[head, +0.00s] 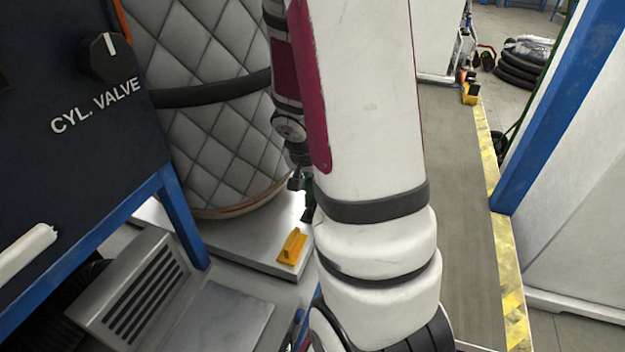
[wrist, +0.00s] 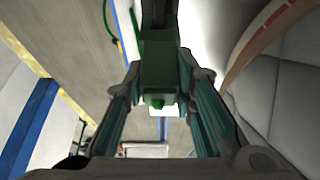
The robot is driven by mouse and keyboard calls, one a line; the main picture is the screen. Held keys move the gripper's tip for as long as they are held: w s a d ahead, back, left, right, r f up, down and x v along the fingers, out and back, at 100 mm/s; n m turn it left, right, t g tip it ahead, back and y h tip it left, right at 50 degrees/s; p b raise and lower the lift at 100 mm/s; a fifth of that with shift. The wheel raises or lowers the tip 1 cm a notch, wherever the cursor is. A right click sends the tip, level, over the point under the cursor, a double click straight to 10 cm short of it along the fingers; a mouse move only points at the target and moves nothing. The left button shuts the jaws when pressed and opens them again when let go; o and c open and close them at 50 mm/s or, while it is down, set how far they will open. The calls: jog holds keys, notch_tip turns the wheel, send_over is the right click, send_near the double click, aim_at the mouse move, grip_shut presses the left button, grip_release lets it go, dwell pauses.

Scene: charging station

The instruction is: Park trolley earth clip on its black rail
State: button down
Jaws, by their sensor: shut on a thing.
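My gripper (wrist: 158,66) is shut on a green block-like piece, which I take to be the earth clip (wrist: 160,82). The clip sits between the two fingertips in the wrist view, with a small green knob on its near face. A dark upright bar (wrist: 155,14) shows just beyond it; I cannot tell whether this is part of the clip or the black rail, or whether they touch. In the head view my gripper (head: 300,184) is mostly hidden behind my white arm, beside the quilted cylinder. No black rail can be made out with certainty.
The grey quilted cylinder (head: 207,100) with a black strap stands on a metal platform (head: 255,255). A yellow block (head: 293,246) lies on that platform. A dark panel (head: 75,120) marked CYL. VALVE is at left. A blue post (head: 560,110) stands at right, beside yellow floor tape.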

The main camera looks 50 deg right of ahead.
jog(key=shift+f+b, duration=0.35)
jog(key=c, duration=1.2)
grip_release()
jog(key=shift+c, duration=0.2)
jog(key=v, duration=1.2)
